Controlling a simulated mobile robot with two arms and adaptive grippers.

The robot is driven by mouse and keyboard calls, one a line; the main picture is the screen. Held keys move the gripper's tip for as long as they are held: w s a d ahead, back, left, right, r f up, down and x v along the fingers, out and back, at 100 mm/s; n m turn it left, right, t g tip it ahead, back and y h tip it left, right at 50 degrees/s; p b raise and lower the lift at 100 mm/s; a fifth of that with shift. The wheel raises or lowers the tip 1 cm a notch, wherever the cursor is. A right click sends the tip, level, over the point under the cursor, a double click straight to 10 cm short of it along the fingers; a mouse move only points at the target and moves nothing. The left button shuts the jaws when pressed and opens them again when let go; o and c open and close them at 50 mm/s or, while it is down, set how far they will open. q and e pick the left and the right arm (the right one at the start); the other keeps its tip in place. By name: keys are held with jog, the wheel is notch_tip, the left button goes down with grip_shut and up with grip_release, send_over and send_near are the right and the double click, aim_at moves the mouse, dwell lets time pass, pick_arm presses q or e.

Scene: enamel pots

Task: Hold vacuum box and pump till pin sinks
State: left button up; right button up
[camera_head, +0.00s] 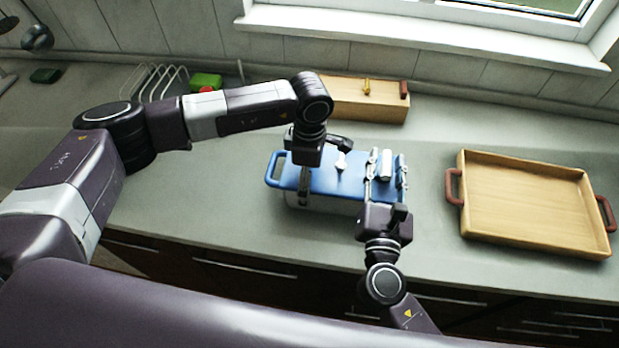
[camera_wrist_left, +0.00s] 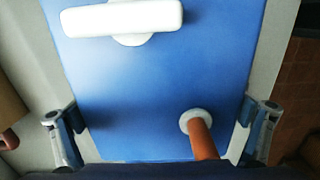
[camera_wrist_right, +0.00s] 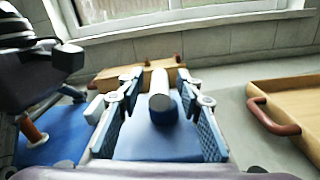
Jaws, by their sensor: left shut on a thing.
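The vacuum box (camera_head: 330,181) has a blue lid and a pale body and stands on the counter. My left gripper (camera_head: 316,166) straddles it from above, with a finger at either side of the lid (camera_wrist_left: 150,75). The orange pin (camera_wrist_left: 203,140) stands up from a white collar in the lid; my left gripper hides it in the head view. A white bar (camera_wrist_left: 122,17) lies on the lid.
A wooden tray (camera_head: 470,236) with red-brown handles is on the right of the counter. A wooden box (camera_head: 345,103) stands behind the vacuum box. A wire rack (camera_head: 160,82) and a red-green item (camera_head: 206,82) are at the back left. Counter in front of the tray is narrow.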

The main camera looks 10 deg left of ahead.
grip_shut()
jog(key=shift+r, duration=2.4)
jog(key=shift+f, duration=2.6)
